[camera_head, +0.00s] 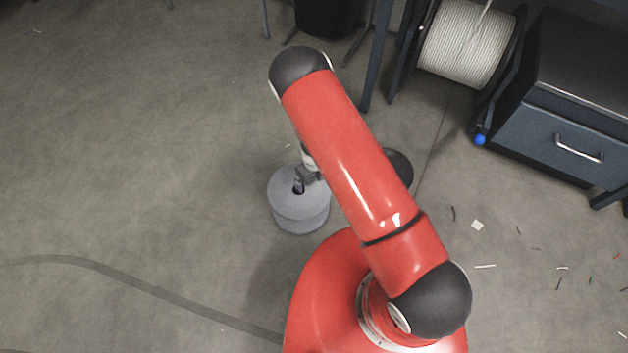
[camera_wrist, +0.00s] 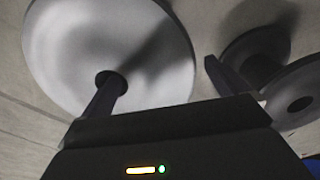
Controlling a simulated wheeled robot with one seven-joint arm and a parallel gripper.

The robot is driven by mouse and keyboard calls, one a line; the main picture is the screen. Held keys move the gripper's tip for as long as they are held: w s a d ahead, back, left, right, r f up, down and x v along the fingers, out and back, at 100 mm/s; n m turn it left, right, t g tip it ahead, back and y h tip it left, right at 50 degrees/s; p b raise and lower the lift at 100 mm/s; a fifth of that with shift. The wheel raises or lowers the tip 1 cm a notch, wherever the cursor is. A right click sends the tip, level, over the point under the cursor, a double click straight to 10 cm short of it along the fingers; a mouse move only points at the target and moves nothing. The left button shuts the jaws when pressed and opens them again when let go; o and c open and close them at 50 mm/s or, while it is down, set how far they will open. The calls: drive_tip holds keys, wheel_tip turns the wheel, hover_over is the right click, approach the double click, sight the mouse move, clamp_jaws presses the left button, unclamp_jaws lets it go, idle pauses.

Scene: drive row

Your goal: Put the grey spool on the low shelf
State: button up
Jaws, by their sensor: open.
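The grey spool (camera_head: 299,213) stands upright on the floor, left of my red arm in the head view. Its round top flange and dark centre hole fill the upper left of the wrist view (camera_wrist: 65,45). My gripper (camera_head: 307,181) is open at the spool's top. In the wrist view my gripper (camera_wrist: 162,72) has its left finger at the centre hole, seemingly in it, and its right finger beyond the flange's edge. How deep the left finger sits is hidden. I cannot make out a low shelf in either view.
A dark blue drawer cabinet (camera_head: 560,135) stands at the right, beside a large reel of white rope (camera_head: 466,42). A second spool-like shape (camera_wrist: 300,92) shows at the wrist view's right. A cable (camera_head: 150,290) crosses the floor; small scraps lie at right. The left floor is mostly clear.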

drive_tip(key=r, duration=0.4)
drive_tip(key=shift+s+d+r, duration=0.2)
drive_tip(key=shift+s, duration=0.05)
drive_tip(key=d+r+n+t+y, duration=0.3)
drive_tip(key=r+n, duration=1)
drive_tip(key=r, duration=2)
drive_tip(key=s+d+r+n+t+h, duration=0.1)
drive_tip(key=s+d+r+n, duration=0.9)
drive_tip(key=r, duration=0.4)
drive_tip(key=shift+s+d, duration=0.5)
drive_tip(key=shift+d, duration=0.1)
drive_tip(key=s+d+n, duration=0.1)
drive_tip(key=s, duration=0.1)
drive_tip(key=s+d+r+n+t+h, duration=0.1)
drive_tip(key=s+d+n, duration=0.1)
drive_tip(key=s+d+r+n+h, duration=0.1)
drive_tip(key=s, duration=0.2)
drive_tip(key=shift+d+r+n+t, duration=0.1)
drive_tip(key=shift+d+n+t, duration=0.1)
drive_tip(key=shift+n+t, duration=0.15)
drive_tip(key=shift+c, duration=0.9)
